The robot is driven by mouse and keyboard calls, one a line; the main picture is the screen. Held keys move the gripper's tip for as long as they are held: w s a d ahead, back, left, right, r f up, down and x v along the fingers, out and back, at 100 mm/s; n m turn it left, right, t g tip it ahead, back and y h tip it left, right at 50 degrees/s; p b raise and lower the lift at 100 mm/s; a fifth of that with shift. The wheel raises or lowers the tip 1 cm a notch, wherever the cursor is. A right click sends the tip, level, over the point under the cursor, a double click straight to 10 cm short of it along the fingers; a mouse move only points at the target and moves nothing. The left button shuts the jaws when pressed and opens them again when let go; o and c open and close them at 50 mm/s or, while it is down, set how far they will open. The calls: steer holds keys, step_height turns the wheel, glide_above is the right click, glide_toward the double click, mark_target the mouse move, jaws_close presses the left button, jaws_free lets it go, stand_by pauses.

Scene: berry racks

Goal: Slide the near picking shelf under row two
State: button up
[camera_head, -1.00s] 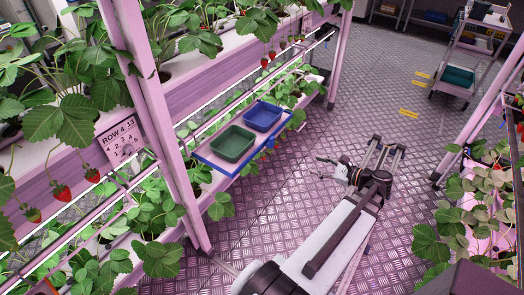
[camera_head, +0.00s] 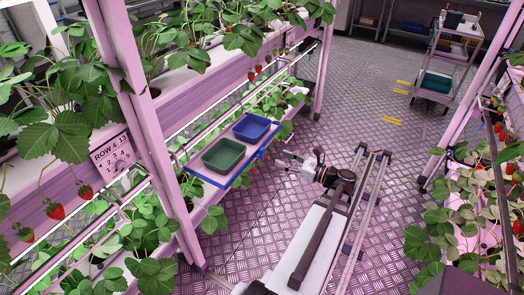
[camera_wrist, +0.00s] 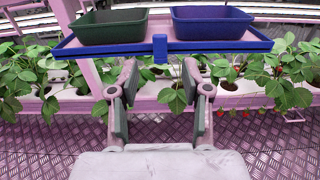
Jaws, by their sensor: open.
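The near picking shelf (camera_head: 205,178) is a pale board with a blue rim, sticking out from the left rack over the aisle. A green tray (camera_head: 222,154) and a blue tray (camera_head: 252,127) stand side by side on it. In the wrist view its front rim (camera_wrist: 105,49) crosses the top, with a small blue tab (camera_wrist: 160,48) at the middle. My gripper (camera_head: 285,158) is open and empty, in the aisle just off the shelf's front edge. In the wrist view its two fingers (camera_wrist: 160,75) stand apart, one on each side below the tab, with no contact visible.
The left rack carries strawberry plants, red berries and a row sign (camera_head: 113,156). A pink post (camera_head: 160,130) stands left of the shelf. Another planted rack (camera_head: 470,195) lines the right. A trolley (camera_head: 437,80) stands at the back.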

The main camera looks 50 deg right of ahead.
mark_target(263, 151)
steer(key=w, duration=0.6)
steer(key=w+a, duration=0.1)
steer(key=w, duration=0.2)
steer(key=shift+w, duration=0.35)
jaws_close()
